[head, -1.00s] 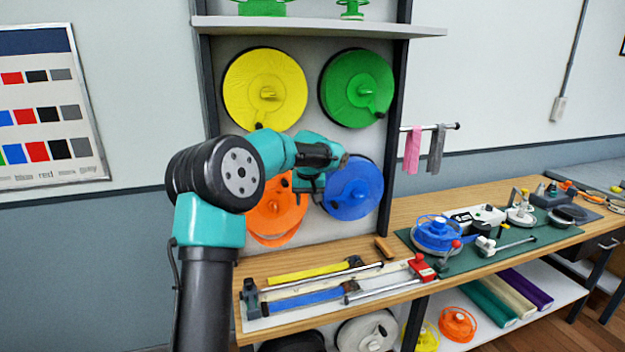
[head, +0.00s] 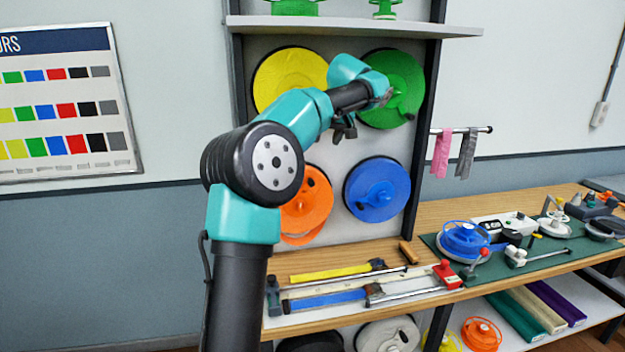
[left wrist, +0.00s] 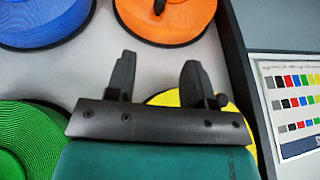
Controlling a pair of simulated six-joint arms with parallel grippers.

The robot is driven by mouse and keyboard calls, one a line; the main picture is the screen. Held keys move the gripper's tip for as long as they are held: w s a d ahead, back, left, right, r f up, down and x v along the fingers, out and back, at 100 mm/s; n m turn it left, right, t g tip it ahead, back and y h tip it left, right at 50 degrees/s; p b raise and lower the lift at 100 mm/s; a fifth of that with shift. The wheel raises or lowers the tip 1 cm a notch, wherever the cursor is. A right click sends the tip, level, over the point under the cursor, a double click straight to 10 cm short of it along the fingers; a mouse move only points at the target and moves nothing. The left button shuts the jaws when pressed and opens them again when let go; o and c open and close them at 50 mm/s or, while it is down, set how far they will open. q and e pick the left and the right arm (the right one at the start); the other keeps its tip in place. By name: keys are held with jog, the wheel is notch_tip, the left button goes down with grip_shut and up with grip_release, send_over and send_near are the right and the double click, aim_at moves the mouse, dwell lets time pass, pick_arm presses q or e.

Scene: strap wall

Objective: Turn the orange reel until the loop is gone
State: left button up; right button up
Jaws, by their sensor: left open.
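The orange reel (head: 306,208) is at the lower left of the wall panel in the head view, its left side partly hidden by my arm. A thin orange loop (head: 300,239) sags just below its rim. In the left wrist view the orange reel (left wrist: 170,22) is at the top, with a dark knob on its face; its upper part is cut off by the frame. My left gripper (head: 343,131) is in front of the panel, above the orange reel and apart from it. In the wrist view its two fingers (left wrist: 158,75) are spread and empty. My right gripper is not in view.
Yellow (head: 290,78), green (head: 405,85) and blue (head: 377,190) reels share the panel. A shelf (head: 350,25) juts out above. The bench (head: 430,215) below holds a strap jig and tools. Pink and grey straps hang from a rod at the right.

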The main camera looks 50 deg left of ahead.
aim_at(312, 179)
pick_arm(q)
jog(key=x, duration=1.6)
jog(key=shift+f, duration=0.35)
grip_shut()
